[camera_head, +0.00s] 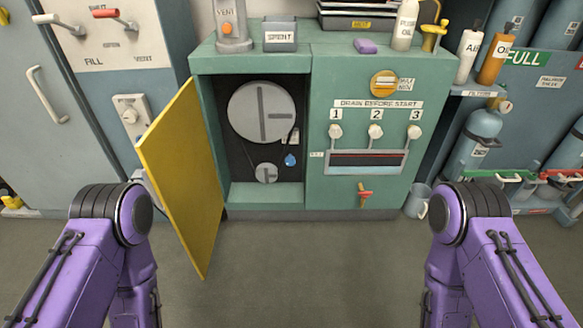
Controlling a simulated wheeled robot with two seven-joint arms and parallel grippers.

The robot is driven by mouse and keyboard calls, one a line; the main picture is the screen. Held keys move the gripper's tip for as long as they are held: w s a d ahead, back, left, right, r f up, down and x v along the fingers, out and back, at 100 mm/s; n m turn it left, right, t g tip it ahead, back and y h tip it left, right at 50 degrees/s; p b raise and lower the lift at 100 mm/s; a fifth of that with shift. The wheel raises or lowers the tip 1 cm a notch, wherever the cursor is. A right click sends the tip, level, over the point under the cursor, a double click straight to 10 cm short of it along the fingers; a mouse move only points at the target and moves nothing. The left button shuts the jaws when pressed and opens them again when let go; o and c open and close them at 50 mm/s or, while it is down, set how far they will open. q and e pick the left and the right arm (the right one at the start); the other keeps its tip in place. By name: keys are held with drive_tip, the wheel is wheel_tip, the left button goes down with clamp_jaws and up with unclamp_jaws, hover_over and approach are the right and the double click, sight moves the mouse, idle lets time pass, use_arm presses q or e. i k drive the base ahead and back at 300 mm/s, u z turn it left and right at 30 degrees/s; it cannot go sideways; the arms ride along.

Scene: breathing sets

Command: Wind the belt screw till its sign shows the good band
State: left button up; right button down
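A green machine (250,62) has an open bay with a yellow door (185,180) swung out to the left. Inside are a large grey pulley wheel (250,100) and a small grey wheel (266,173) below it. A small pale fitting (292,136) with a dark mark sits right of the wheels; I cannot tell whether it is the belt screw or its sign. A blue drop-shaped mark (290,160) is below it. No band reading is legible. Only my purple arm links show at both lower sides; neither gripper is in view.
The open yellow door juts forward at the bay's left. A grey mug (416,201) stands on the floor. The floor ahead (290,270) is clear.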

sight(290, 160)
drive_tip(key=z, duration=1.4)
drive_tip(key=i, duration=1)
drive_tip(key=u, duration=1.9)
